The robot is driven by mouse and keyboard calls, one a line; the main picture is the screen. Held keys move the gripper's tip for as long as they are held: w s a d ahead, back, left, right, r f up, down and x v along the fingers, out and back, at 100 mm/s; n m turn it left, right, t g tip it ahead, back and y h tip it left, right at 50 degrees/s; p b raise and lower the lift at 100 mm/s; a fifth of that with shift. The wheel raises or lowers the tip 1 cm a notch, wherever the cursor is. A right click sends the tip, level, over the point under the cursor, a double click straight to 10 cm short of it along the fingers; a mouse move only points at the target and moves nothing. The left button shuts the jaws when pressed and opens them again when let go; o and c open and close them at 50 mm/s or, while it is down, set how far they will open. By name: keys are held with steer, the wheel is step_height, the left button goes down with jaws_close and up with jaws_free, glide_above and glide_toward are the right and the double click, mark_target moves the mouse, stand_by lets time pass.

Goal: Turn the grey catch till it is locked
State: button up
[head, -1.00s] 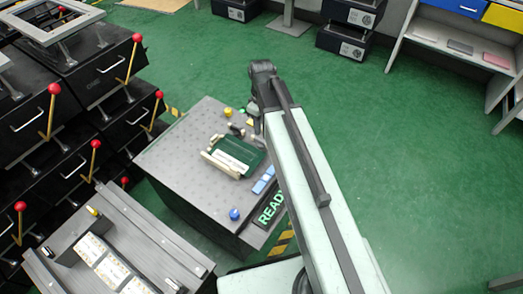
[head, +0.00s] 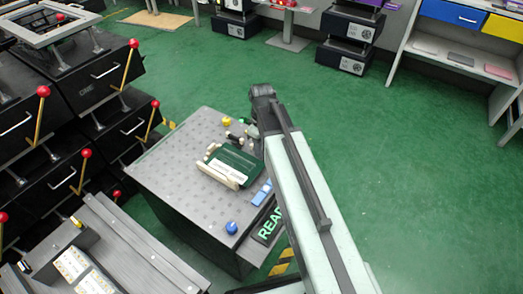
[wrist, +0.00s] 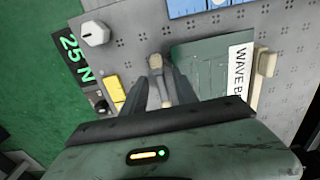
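In the wrist view, a grey-capped, beige-stemmed lever (wrist: 155,63), which looks like the grey catch, stands on the grey dotted panel beside a green box (wrist: 205,62) with a white label. My gripper (wrist: 153,88) is open, with one dark finger on each side of the stem and small gaps showing. In the head view, the green box (head: 232,166) sits on the grey bench (head: 180,165). My gripper end there is at the bench's right edge, and my arm hides part of this area. The catch is too small to tell there.
A white knob (wrist: 95,33), a yellow block (wrist: 115,90) and a "25 N" display (wrist: 75,60) are near the catch. A blue knob (head: 231,228) is on the bench's front. Black cabinets with red-knobbed levers (head: 134,43) crowd the left. Green floor is free at right.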

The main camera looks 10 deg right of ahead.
jaws_close()
steer(key=shift+m, duration=0.4)
steer(key=m, duration=0.3)
steer(key=shift+m, duration=0.4)
steer(key=m, duration=0.4)
steer(key=shift+m, duration=0.3)
steer(key=m, duration=0.8)
steer(key=shift+m, duration=0.3)
